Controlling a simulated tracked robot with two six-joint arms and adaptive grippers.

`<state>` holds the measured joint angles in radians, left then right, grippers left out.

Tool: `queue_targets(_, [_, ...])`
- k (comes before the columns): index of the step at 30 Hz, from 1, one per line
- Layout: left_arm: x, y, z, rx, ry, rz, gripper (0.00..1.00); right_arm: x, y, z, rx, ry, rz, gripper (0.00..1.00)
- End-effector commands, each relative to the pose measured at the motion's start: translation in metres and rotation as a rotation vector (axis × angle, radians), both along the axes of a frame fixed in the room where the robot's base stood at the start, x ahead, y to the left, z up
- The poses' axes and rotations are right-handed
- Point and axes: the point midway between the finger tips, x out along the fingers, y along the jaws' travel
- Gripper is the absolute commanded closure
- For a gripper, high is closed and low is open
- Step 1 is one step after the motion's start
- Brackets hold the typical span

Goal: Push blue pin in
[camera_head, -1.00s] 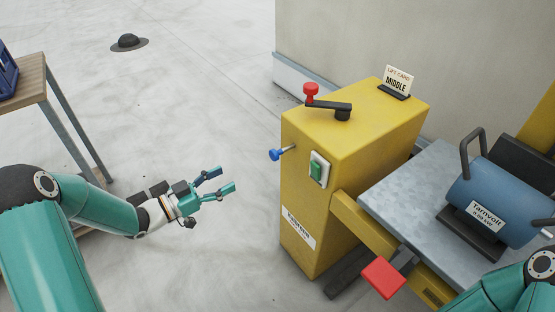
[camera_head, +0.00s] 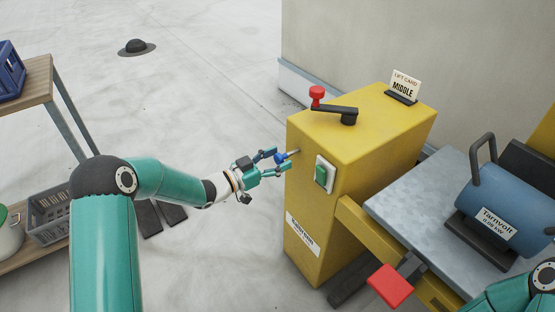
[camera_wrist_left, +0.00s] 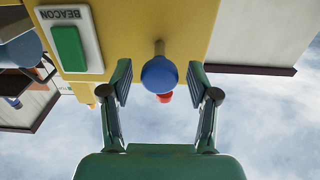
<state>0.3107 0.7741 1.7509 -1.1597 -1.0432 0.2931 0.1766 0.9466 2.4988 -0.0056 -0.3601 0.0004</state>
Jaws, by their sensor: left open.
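The blue pin (camera_head: 280,158) has a round blue knob on a metal shaft that sticks out from the left face of the yellow lift housing (camera_head: 350,150). My left gripper (camera_head: 277,161) is open, with its fingers on either side of the knob. In the left wrist view the blue knob (camera_wrist_left: 159,74) sits between the two open fingertips, with gaps on both sides. Part of the shaft shows between knob and housing. My right arm (camera_head: 515,292) shows at the lower right corner; its gripper is out of view.
A green switch (camera_head: 322,175) is on the housing close to the pin. A red-knobbed crank (camera_head: 335,108) and a "MIDDLE" card (camera_head: 403,86) are on top. A blue motor (camera_head: 500,205) stands on the grey platform (camera_head: 410,210). A shelf (camera_head: 35,90) is at left.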

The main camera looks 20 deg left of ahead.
Motion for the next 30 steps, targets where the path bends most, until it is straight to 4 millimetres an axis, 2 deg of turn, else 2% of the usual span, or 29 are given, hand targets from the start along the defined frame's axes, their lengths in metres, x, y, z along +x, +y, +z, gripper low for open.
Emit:
queue_targets(11, [0.0049, -0.0042, -0.0001, 0.000, 0.000, 0.000, 0.40, 0.0000, 0.0000, -0.0005, 0.000, 0.000, 0.000, 1.00])
queue_targets(22, [0.0047, -0.0038, 0.0000, 0.000, 0.000, 0.000, 1.00, 0.0000, 0.0000, -0.0005, 0.000, 0.000, 0.000, 1.00])
queue_targets(30, [0.0053, -0.0026, 0.0000, 0.000, 0.000, 0.003, 1.00, 0.0000, 0.0000, -0.0009, 0.000, 0.000, 0.000, 1.00])
